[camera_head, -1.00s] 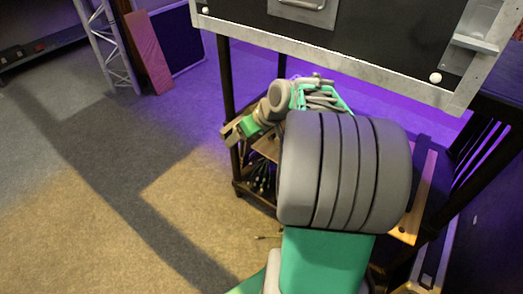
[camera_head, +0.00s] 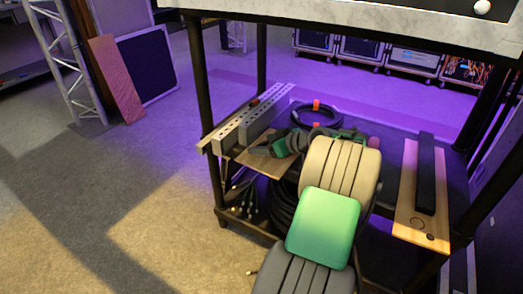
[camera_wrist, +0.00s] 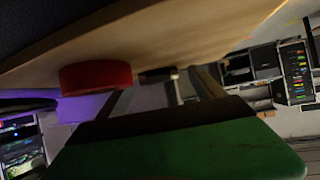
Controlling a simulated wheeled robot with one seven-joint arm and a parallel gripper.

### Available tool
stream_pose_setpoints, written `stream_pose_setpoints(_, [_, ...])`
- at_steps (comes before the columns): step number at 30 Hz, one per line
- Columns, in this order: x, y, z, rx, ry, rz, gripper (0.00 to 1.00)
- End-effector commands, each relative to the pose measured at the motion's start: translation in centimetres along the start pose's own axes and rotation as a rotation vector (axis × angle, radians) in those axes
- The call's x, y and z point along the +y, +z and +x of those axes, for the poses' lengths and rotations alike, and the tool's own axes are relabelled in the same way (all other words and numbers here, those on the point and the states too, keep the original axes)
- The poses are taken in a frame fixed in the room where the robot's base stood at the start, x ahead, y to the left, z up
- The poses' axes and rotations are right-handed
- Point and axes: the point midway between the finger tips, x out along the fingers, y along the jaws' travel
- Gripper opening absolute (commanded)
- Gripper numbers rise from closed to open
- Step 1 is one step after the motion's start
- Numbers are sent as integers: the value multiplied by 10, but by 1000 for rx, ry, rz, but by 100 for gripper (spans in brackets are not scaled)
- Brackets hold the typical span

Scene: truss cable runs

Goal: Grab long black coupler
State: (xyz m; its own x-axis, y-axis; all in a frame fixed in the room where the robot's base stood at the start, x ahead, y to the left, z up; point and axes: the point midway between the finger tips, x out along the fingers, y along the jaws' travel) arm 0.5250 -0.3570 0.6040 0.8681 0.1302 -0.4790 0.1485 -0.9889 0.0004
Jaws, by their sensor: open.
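My gripper (camera_head: 264,146) is over the left part of the shelf in the head view, low above a wooden board (camera_head: 265,165). Its jaws are open. In the wrist view the two fingers of my gripper (camera_wrist: 165,92) reach out past the green housing. A short dark piece (camera_wrist: 158,75) shows between them against a pale wooden surface (camera_wrist: 170,38); I cannot tell whether it is the long black coupler. A long black bar (camera_head: 426,172) lies on another wooden board (camera_head: 408,205) at the shelf's right, apart from my gripper.
Grey perforated rails (camera_head: 250,118) stand just behind my gripper. A coiled black cable (camera_head: 296,113) with orange-red pieces lies on the shelf. A red round piece (camera_wrist: 95,77) is close to the left finger in the wrist view. Dark posts (camera_head: 207,110) and the tabletop (camera_head: 400,27) frame the shelf.

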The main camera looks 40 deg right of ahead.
Motion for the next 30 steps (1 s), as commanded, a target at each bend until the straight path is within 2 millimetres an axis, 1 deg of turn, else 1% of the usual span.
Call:
stream_pose_setpoints(5, [1,0,-1,0,2,1,77])
stream_pose_setpoints(27, [1,0,-2,-1,2,2,16])
stream_pose_setpoints(29, [1,0,-2,-1,2,2,12])
stream_pose_setpoints(30, [1,0,-2,-1,2,2,12])
